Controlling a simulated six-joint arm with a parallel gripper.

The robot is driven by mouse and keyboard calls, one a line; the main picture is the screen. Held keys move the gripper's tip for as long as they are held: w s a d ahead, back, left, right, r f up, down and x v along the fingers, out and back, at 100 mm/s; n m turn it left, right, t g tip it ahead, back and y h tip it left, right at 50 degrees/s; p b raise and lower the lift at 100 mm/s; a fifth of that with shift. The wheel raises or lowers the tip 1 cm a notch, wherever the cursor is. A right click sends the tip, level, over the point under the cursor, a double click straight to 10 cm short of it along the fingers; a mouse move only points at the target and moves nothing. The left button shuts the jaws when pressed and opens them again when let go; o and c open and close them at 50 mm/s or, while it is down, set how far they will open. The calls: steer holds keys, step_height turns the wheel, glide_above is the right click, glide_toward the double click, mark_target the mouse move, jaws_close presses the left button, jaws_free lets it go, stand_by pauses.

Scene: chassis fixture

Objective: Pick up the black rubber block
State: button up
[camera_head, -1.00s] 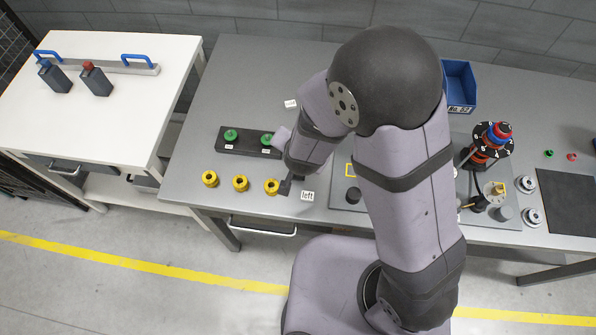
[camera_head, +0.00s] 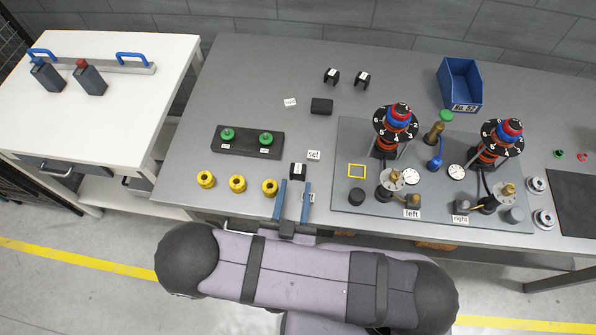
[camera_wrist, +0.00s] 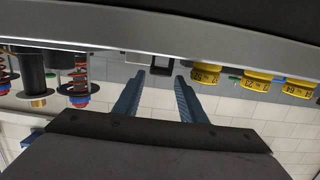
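A plain black block (camera_head: 321,105), which fits the rubber block, lies on the grey table behind the "set" label. A smaller black piece with a white label (camera_head: 299,171) sits nearer the front edge, just beyond my fingertips. My gripper (camera_head: 293,184) is at the table's front edge, fingers pointing towards the back, open and empty. In the wrist view the two blue fingers (camera_wrist: 155,75) stand apart, with a dark piece (camera_wrist: 161,71) ahead between them. A white label is partly hidden by the right finger.
Yellow knobs (camera_head: 238,184) stand left of my gripper, with a black bar with green buttons (camera_head: 247,142) behind them. A fixture plate (camera_head: 345,215) with two coil-and-dial units lies right. Two labelled black clips (camera_head: 332,76) and a blue bin (camera_head: 461,83) are at the back.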

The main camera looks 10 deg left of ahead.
mark_target(297, 175)
steer(key=shift+w+a+f+b, duration=0.1)
steer(key=shift+w+f+b, duration=0.1)
steer(key=shift+w, duration=1)
steer(key=shift+w+d+f+b, duration=0.15)
steer(key=shift+w+f, duration=0.1)
steer(key=shift+w, duration=0.95)
steer(key=shift+w+a+f+b, duration=0.15)
steer(key=shift+w+f+b, duration=0.05)
steer(key=shift+w, duration=1)
steer(key=shift+c, duration=0.4)
steer(key=c, duration=0.6)
steer(key=shift+r, duration=0.15)
steer(key=shift+c, duration=0.2)
step_height(297, 175, up, 10)
steer(key=p, duration=0.8)
steer(key=shift+f, duration=0.2)
